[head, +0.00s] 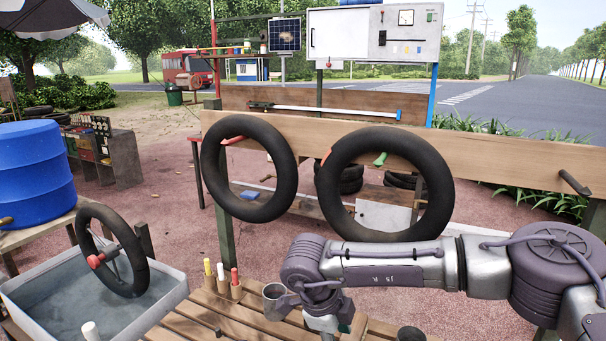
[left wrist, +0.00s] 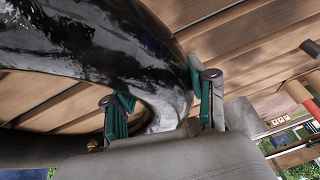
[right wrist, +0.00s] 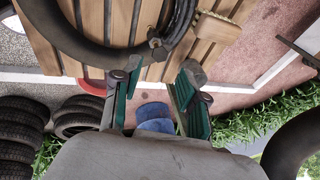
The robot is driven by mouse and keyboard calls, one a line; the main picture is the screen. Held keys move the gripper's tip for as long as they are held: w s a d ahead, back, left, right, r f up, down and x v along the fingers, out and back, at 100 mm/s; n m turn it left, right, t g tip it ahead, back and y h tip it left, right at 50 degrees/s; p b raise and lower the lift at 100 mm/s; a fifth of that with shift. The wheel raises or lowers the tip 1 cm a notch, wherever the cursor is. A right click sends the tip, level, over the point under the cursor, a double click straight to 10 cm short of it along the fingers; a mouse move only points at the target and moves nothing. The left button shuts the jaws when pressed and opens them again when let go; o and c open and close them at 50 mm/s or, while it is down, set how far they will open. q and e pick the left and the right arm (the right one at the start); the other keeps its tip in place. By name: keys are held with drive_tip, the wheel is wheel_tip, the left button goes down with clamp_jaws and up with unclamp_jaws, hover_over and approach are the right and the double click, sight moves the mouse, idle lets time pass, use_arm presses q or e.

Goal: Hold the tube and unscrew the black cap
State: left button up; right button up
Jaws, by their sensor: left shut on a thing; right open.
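A shiny black rubber tube (left wrist: 95,55) fills the upper left of the left wrist view. My left gripper (left wrist: 164,104) is shut on the tube, one finger on each side of it. In the right wrist view a dark tube (right wrist: 75,40) curves over wooden slats. A small dark stub with a brownish fitting (right wrist: 157,44) sticks out by it, likely the valve with its cap; the details are too small to tell. My right gripper (right wrist: 156,88) is open and empty, its fingertips just short of the stub. The head view does not show the held tube.
A slatted wooden bench (head: 190,325) lies in front, with marker-like sticks in holders (head: 222,285) and a grey cup (head: 273,300). Two black tubes (head: 212,185) hang on a wooden beam (head: 490,160). A water tub (head: 170,300) with a wheel stands left.

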drive_tip(key=shift+x, duration=3.25)
clamp_jaws()
drive_tip(key=shift+s+n+t+y, duration=0.15)
drive_tip(key=shift+n+t+y, duration=0.25)
drive_tip(key=shift+n, duration=1.3)
drive_tip(key=shift+r, duration=0.1)
drive_tip(key=shift+s+a+r, duration=0.15)
drive_tip(key=shift+a+r, duration=0.35)
drive_tip(key=shift+r, duration=0.35)
drive_tip(key=shift+s+a+r, duration=0.2)
drive_tip(key=shift+a+r, duration=0.3)
drive_tip(key=shift+r, duration=0.35)
drive_tip(key=shift+s+a+r, duration=0.15)
drive_tip(key=shift+a+r, duration=0.35)
drive_tip(key=shift+r, duration=0.3)
wheel_tip(320, 180, up, 5)
